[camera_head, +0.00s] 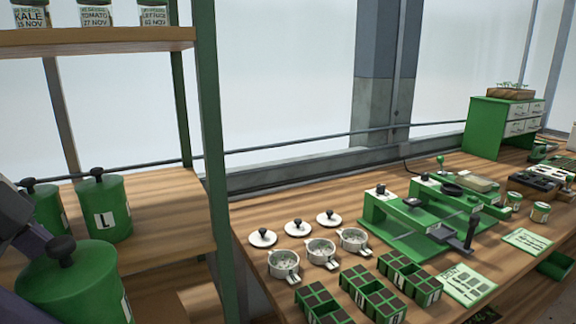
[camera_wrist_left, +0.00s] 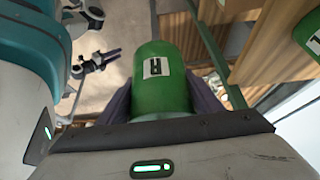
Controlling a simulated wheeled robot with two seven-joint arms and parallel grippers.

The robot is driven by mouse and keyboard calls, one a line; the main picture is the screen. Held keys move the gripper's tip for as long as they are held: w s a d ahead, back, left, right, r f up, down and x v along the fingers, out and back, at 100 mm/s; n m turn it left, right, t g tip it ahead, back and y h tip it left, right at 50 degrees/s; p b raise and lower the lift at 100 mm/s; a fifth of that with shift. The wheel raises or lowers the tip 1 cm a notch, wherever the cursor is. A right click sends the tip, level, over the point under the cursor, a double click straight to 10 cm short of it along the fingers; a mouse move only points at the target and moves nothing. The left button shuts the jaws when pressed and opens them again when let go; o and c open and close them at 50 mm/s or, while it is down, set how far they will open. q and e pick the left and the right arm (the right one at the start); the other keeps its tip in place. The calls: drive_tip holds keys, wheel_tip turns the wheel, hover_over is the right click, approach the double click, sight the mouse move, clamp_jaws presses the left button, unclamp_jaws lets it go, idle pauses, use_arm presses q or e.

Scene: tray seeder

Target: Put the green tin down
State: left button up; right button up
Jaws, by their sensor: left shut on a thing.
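My left gripper (camera_wrist_left: 160,88) is shut on a green tin (camera_wrist_left: 160,105), with a dark finger on each side of it. A white label with a letter like R, turned over in the picture, shows on the tin. In the head view the held tin (camera_head: 70,285) is at the bottom left, upright, with a dark lid knob, in front of the shelf unit. My arm's edge shows beside it. A gripper that looks like my right one (camera_wrist_left: 100,60) is small in the left wrist view; its opening is unclear.
Green tin L (camera_head: 106,212) and another green tin (camera_head: 47,212) stand on the middle shelf (camera_head: 168,222), with bare wood right of them. A green post (camera_head: 212,150) bounds the shelf. The workbench (camera_head: 262,212) holds pots, lids, seed trays and a green seeder.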

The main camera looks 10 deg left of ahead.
use_arm(q)
drive_tip(key=shift+w+f, duration=0.3)
drive_tip(key=shift+w, duration=0.3)
drive_tip(key=shift+w+a+f+n+t+y, duration=0.15)
drive_tip(key=shift+w+a+f+n, duration=0.1)
drive_tip(key=shift+w+f+n, duration=0.25)
drive_tip(key=shift+w+a+f+n+t+y, duration=0.15)
drive_tip(key=shift+w+a+f+n, duration=0.15)
drive_tip(key=shift+w+f, duration=0.35)
drive_tip(key=shift+f, duration=0.2)
drive_tip(key=shift+w+f, duration=0.1)
drive_tip(key=shift+w, duration=0.1)
drive_tip(key=shift+w+f+n, duration=0.2)
drive_tip(key=shift+w+n, duration=0.1)
drive_tip(key=shift+f, duration=0.1)
